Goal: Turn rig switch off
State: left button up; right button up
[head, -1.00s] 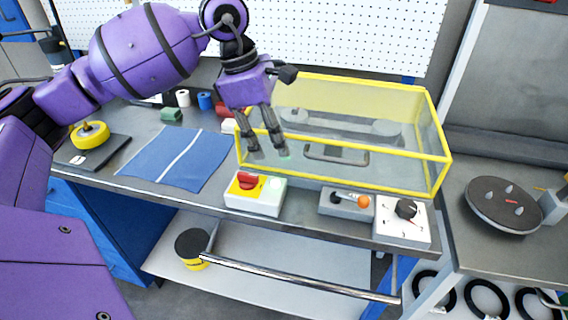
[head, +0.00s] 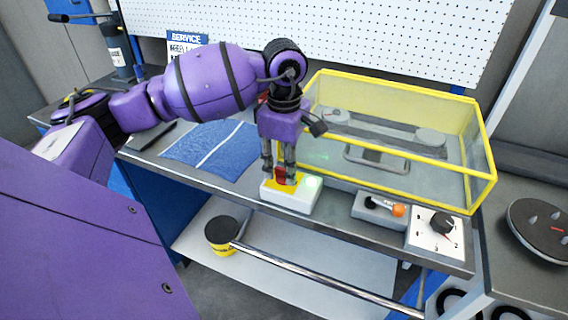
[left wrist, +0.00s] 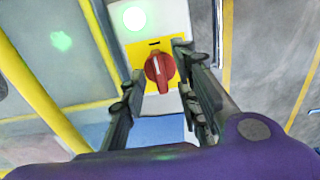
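The rig switch is a red rotary knob (head: 281,176) on a yellow plate of a white box (head: 296,200) at the bench's front edge. A green-white lamp (head: 313,182) beside it is lit. My left gripper (head: 280,182) points down at the knob, its fingers on either side. In the left wrist view the red knob (left wrist: 160,68) with its white mark shows between the two open fingertips (left wrist: 158,62); whether they touch it, I cannot tell. My right gripper is not in view.
A yellow-framed clear guard (head: 400,140) covers the rig just right of the switch. A blue mat (head: 212,147) lies to the left.

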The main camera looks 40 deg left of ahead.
pick_arm(q)
grip_shut()
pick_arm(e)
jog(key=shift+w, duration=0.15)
pick_arm(q)
jog(key=shift+n, duration=0.3)
jog(key=n, duration=0.3)
jog(key=shift+n, duration=0.3)
jog(key=n, duration=0.3)
jog(key=shift+n, duration=0.3)
jog(key=n+p, duration=0.1)
jog(key=n, duration=0.7)
jog(key=shift+r, duration=0.1)
jog(key=shift+n+p, duration=0.45)
jog(key=shift+n, duration=0.65)
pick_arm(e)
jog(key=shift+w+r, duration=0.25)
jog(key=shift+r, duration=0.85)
